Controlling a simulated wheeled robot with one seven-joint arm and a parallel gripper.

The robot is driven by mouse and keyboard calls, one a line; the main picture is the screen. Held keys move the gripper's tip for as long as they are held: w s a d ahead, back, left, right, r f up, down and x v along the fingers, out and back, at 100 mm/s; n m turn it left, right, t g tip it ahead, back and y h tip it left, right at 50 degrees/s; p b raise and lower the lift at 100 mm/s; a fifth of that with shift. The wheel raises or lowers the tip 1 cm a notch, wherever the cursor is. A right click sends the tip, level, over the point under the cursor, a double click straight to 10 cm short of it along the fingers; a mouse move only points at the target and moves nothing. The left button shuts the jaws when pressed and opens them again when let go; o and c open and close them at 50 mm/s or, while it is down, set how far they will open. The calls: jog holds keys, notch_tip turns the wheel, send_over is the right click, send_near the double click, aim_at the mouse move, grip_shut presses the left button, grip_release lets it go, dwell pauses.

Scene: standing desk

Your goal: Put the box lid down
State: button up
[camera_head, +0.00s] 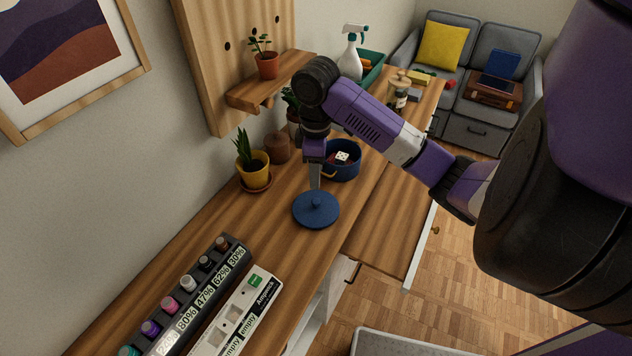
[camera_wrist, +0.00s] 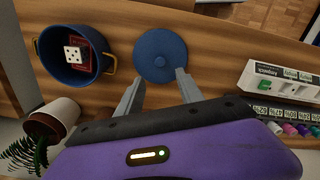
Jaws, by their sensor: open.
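The blue round box lid (camera_head: 316,210) with a small knob lies flat on the wooden desk in the head view. It also shows in the wrist view (camera_wrist: 160,55), just beyond my fingertips. My gripper (camera_head: 315,188) points down right at the lid's far side; in the wrist view its two fingers (camera_wrist: 158,82) are apart with nothing between them. Whether a fingertip touches the lid's edge I cannot tell. The blue round box (camera_head: 327,174) with brass handles stands open behind the lid. It also shows in the wrist view (camera_wrist: 42,50), holding a white die and a dark red item.
A yellow plant pot (camera_head: 252,172) and a brown jar (camera_head: 277,148) stand by the wall. A rack of small bottles (camera_head: 238,247) and a white tray (camera_head: 262,283) lie toward the front. A wooden drawer (camera_head: 385,245) is open on the right.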

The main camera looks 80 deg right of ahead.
jog(key=w+a+r+t+y, duration=0.25)
jog(key=w+a+t, duration=0.35)
jog(key=w+a, duration=1.05)
jog(key=w+a+r+m+t, duration=0.2)
jog(key=w+a+t, duration=0.15)
jog(key=a, duration=0.55)
jog(key=w+a+r+m+t, duration=0.1)
jog(key=w+a+r+t, duration=0.15)
jog(key=w+a, duration=0.4)
jog(key=s+a+f+m+t+h, duration=0.1)
jog(key=s+a+f+m, duration=0.2)
jog(key=s, duration=0.6)
jog(key=s+a+f+m+t+h, duration=0.1)
jog(key=s+a+f+h, duration=0.15)
jog(key=s+a, duration=0.5)
jog(key=s+d+r+n, duration=0.2)
jog(key=s+d, duration=0.1)
jog(key=s, duration=0.7)
jog(key=s+d+r+n+t+y, duration=0.1)
jog(key=s+d+r+n, duration=0.1)
jog(key=s, duration=0.9)
jog(key=shift+d+r+n, duration=0.2)
jog(key=shift+d+n, duration=0.4)
jog(key=shift+d, duration=0.4)
